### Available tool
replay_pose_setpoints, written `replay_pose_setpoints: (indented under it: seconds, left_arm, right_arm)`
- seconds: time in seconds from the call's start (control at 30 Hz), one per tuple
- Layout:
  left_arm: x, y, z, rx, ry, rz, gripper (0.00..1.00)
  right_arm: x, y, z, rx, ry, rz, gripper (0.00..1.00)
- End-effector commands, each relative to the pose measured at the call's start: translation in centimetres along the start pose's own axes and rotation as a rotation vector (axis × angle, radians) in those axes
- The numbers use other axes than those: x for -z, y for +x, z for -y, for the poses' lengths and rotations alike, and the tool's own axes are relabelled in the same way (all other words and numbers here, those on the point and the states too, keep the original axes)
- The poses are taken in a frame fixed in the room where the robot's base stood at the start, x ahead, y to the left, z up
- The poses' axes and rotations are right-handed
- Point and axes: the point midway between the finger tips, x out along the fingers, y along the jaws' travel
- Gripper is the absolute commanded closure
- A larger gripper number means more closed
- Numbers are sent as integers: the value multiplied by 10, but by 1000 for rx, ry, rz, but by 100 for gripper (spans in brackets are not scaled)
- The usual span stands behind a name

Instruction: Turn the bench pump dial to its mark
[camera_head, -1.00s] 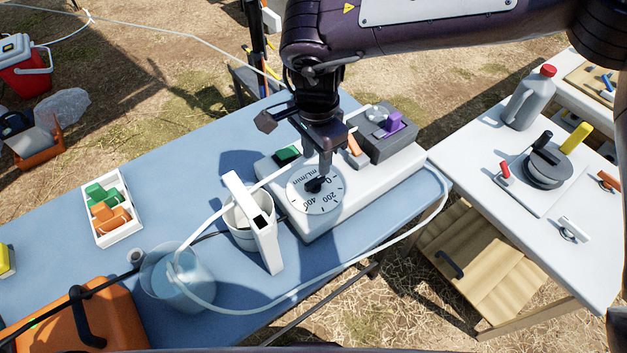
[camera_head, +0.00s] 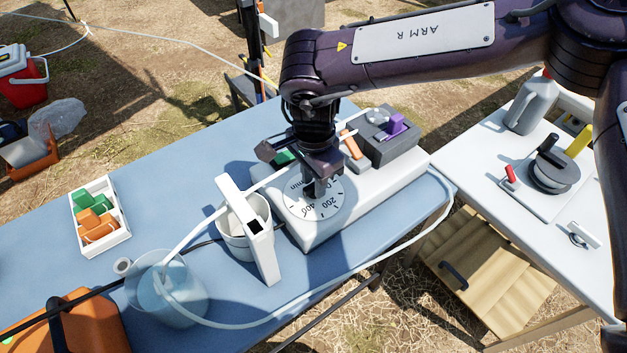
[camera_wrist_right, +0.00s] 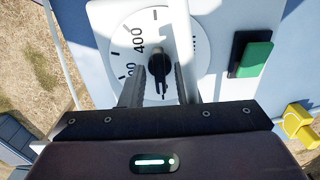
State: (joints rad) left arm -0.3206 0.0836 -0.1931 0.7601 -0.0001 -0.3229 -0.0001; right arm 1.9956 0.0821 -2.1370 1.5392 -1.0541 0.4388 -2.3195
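The bench pump (camera_head: 375,195) is a long white box on the blue table. Its round white dial (camera_head: 313,207) has black ticks, numbers including 200 and 400, and a black knob at its centre. My right gripper (camera_head: 318,190) points down over the dial and hides the knob in the head view. In the right wrist view, the black knob (camera_wrist_right: 158,66) lies between the two spread fingertips of the right gripper (camera_wrist_right: 160,80), with a narrow gap showing on each side. The dial face (camera_wrist_right: 125,62) also shows there. I cannot tell the target mark. My left gripper is out of view.
A green switch (camera_wrist_right: 250,58) sits beside the dial. A white bucket (camera_head: 236,240) with an upright white bracket (camera_head: 250,230) stands close left of the pump. A clear beaker (camera_head: 170,290) and looping tube are at front left. A second table (camera_head: 500,225) stands at right.

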Motion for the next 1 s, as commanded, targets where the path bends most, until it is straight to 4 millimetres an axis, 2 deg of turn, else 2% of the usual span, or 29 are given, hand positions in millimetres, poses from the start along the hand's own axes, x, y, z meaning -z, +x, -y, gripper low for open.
replay_pose_setpoints:
  seconds: [0.03,0.2,0.37,0.43,0.73,0.83,1.0]
  left_arm:
    - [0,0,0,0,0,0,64]
    - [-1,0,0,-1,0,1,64]
    - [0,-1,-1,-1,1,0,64]
    - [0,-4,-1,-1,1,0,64]
    - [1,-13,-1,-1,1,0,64]
    - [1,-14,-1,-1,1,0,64]
    - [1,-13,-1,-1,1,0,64]
  right_arm:
    - [0,0,0,0,0,0,78]
    - [0,0,0,0,0,0,100]
    - [0,0,0,0,18,1,100]
    - [0,-1,0,-1,84,1,100]
    - [0,-1,0,-1,559,1,100]
    - [0,-1,0,-1,623,2,100]
    - [0,0,0,0,633,0,100]
